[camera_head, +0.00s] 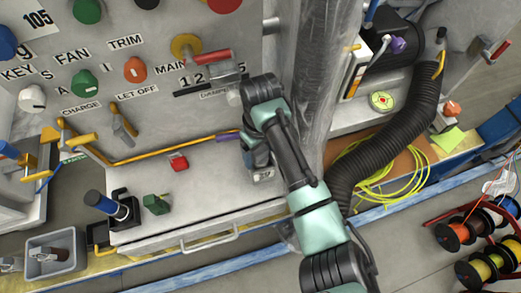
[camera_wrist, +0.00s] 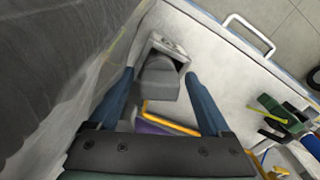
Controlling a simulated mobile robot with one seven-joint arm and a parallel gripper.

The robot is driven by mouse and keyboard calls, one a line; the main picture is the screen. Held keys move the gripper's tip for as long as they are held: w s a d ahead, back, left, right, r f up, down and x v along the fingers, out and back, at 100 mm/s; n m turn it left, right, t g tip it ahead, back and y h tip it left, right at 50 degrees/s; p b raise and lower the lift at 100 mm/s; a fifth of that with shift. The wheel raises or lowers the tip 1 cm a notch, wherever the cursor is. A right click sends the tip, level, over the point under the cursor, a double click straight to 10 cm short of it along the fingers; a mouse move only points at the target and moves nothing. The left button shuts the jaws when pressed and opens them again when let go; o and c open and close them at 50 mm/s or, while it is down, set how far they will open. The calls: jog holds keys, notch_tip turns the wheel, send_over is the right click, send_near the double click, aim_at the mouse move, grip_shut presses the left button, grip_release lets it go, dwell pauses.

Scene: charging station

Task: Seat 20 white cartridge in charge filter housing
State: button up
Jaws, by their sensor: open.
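My gripper (camera_wrist: 160,75) points down at the bench in the wrist view, its two blue fingers spread apart. A grey block-like grip (camera_wrist: 160,82) stands between the fingers, with a gap on each side. It joins a pale box-shaped piece (camera_wrist: 168,46) with small dark marks, too small to read; this may be the white cartridge. In the head view the pale piece (camera_head: 263,175) shows just below my gripper (camera_head: 258,160), partly hidden by it. I cannot tell which part is the charge filter housing. A "CHARGE" label (camera_head: 81,108) is on the panel at left.
A yellow pipe (camera_head: 170,152) runs along the panel's foot; its end is near my gripper. Plastic sheeting (camera_head: 318,75) and a black hose (camera_head: 395,130) are at right.

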notch_tip(320, 180, up, 12)
jog(key=shift+r+p, duration=0.15)
jog(key=shift+p, duration=0.25)
dwell(0.5)
